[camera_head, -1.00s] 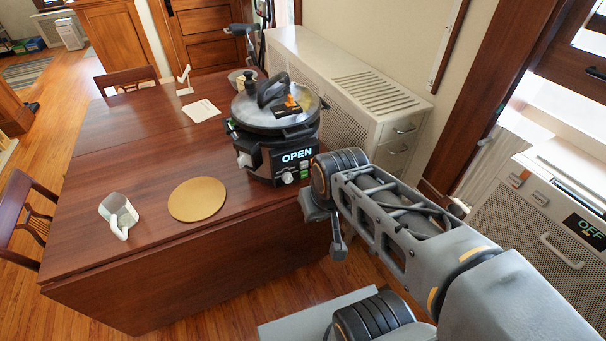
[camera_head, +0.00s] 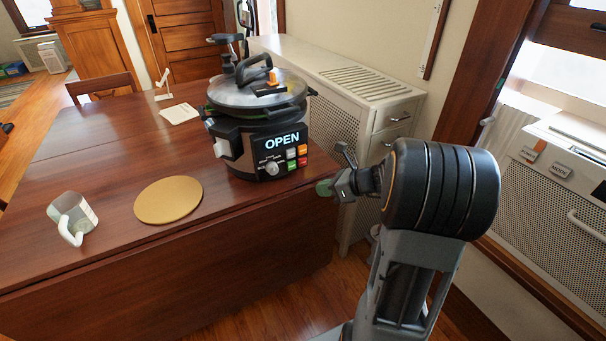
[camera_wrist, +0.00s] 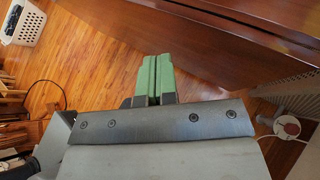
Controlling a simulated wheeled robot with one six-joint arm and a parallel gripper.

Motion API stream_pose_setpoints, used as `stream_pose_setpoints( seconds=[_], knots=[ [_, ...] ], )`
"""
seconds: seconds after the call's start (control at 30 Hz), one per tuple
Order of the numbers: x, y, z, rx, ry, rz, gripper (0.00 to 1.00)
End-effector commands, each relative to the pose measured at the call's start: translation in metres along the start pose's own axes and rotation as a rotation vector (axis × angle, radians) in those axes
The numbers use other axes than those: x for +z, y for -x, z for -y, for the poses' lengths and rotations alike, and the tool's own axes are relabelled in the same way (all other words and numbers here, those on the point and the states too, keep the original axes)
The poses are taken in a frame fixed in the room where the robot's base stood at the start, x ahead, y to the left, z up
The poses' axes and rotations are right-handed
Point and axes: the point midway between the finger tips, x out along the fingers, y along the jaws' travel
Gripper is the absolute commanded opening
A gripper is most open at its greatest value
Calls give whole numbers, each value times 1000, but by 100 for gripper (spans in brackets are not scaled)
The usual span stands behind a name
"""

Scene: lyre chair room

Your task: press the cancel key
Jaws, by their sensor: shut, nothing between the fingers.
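The pressure cooker (camera_head: 252,120) stands on the wooden table near its right edge, its display reading OPEN. Beside its knob (camera_head: 271,168) is a small cluster of coloured keys, with a red key (camera_head: 302,161) at the lower right. The key labels are too small to read, so I cannot tell which is cancel. My gripper (camera_head: 324,188) is shut and empty, to the right of and below the keys, apart from the cooker, near the table's edge. In the wrist view its green fingers (camera_wrist: 154,68) are together above the floor; the cooker is not in that view.
A gold round mat (camera_head: 168,199) and a glass mug (camera_head: 73,215) are on the wooden table (camera_head: 120,150). A radiator cabinet (camera_head: 350,75) stands behind the cooker. Another white unit (camera_head: 545,175) is at the right. Wooden floor shows beneath my gripper.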

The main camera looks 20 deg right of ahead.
Motion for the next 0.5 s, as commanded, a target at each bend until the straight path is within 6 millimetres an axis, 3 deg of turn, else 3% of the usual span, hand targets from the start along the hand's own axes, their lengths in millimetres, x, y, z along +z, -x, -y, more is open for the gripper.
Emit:
stream_pose_setpoints(
  seconds=[0.13, 0.5],
  knots=[
    [-6, 1, 11, -21, -73, 36, 0],
    [-4, 0, 12, -21, -76, 38, 0]
  ],
)
